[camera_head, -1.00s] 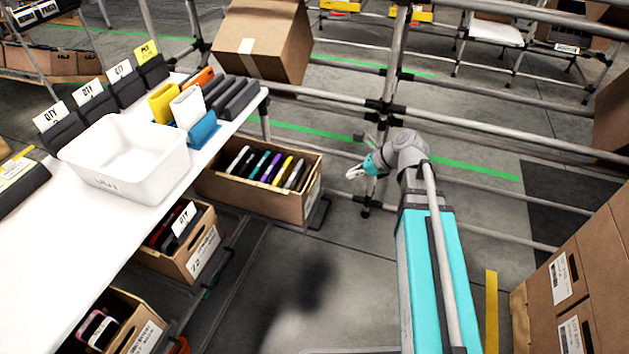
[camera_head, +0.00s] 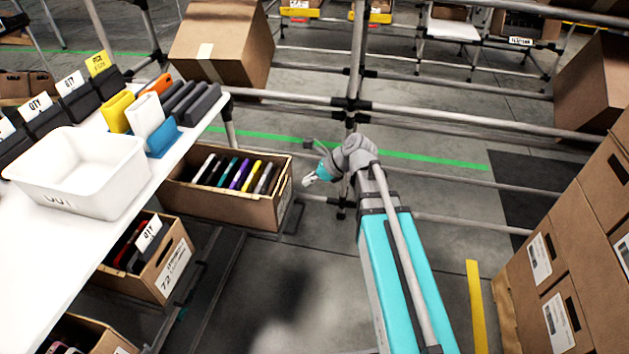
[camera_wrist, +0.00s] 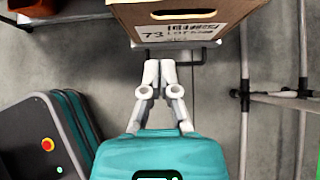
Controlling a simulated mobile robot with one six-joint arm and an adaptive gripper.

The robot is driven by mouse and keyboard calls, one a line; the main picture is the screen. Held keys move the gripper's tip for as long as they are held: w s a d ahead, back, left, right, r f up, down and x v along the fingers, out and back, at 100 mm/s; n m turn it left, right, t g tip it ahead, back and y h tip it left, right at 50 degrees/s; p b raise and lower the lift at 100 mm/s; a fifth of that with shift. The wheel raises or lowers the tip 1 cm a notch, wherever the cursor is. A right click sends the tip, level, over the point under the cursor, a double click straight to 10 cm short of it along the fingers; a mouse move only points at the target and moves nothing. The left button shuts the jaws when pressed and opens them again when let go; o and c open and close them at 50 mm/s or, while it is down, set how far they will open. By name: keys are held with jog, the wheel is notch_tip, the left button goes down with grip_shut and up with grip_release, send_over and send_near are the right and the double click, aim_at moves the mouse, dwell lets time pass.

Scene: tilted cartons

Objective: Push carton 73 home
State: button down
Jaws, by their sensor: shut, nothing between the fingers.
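Carton 73 (camera_head: 222,200) is an open brown carton with several thin, coloured items standing in it. It sits beside the far end of the white table. Its labelled end (camera_wrist: 185,32), marked 73, fills the top of the wrist view. My gripper (camera_head: 308,181) is just right of that end in the head view, with a small gap showing. In the wrist view my closed fingers (camera_wrist: 160,68) are empty and point at the lower edge of the labelled end. I cannot tell whether they touch it.
Carton 72 (camera_head: 150,262) is in the rack nearer to me. A white bin (camera_head: 85,175) stands on the white table (camera_head: 60,270). Grey rack pipes (camera_head: 460,118) run behind my arm. Stacked brown cartons (camera_head: 570,265) stand at the right. The floor between is clear.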

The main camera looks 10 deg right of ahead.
aim_at(279, 187)
jog(key=shift+w+a+f+b, duration=0.35)
jog(key=shift+w+a+f, duration=0.1)
jog(key=shift+a, duration=0.6)
jog(key=shift+w+a+f+b, duration=0.35)
jog(key=shift+a+f, duration=0.1)
jog(key=shift+a, duration=0.65)
jog(key=shift+w+a+f+b, duration=0.35)
jog(key=shift+a+f, duration=0.1)
jog(key=shift+a, duration=0.6)
jog(key=shift+w, duration=0.1)
